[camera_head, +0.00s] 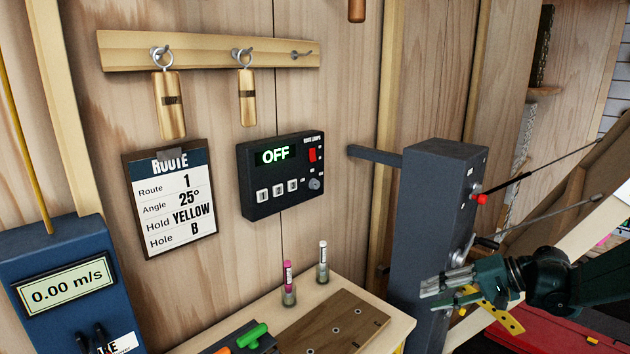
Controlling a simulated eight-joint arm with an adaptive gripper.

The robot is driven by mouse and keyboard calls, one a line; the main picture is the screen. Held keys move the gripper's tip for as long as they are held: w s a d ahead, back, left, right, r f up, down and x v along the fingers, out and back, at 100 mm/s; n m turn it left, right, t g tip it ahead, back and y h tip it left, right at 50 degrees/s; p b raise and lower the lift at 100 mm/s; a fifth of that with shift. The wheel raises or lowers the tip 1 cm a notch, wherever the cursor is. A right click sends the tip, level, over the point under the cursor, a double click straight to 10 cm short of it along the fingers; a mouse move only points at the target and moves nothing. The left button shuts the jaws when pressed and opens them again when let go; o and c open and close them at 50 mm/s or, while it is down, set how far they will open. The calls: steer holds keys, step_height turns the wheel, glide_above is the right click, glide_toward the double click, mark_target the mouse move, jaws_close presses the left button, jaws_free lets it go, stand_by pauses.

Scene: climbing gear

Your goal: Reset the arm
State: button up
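My gripper (432,295) is at the lower right, with my dark green arm coming in from the right edge. Its fingers point left, in front of the lower part of a dark grey post (428,205). Nothing is clearly seen between the fingers, and their spacing is hard to judge from this side. A small crank-like handle (487,242) on the post is just above the gripper. A yellow strip with holes (503,315) shows just behind and below the gripper.
A red knob (480,199) is on the post. A bench (398,332) carries a brown board (335,325) and two small tubes. A control box reading OFF (282,175), a route card (171,205) and hanging brass tags (169,105) are on the wall. A blue meter (60,260) stands left.

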steer(key=s+a+r+n+h, duration=0.1)
steer(key=s+a+r+h, duration=0.1)
steer(key=s+a+h, duration=0.35)
steer(key=s+a+r+h, duration=0.2)
steer(key=s+a, duration=0.4)
steer(key=s, duration=0.5)
steer(key=s+n+t+h, duration=0.2)
steer(key=s+h, duration=0.1)
steer(key=s, duration=0.7)
steer(key=shift+s+f+n+t+b, duration=0.2)
steer(key=shift+f+n+t+b, duration=0.1)
steer(key=shift+n+t, duration=0.1)
steer(key=shift+a, duration=0.1)
steer(key=shift+c, duration=0.4)
stand_by(2.1)
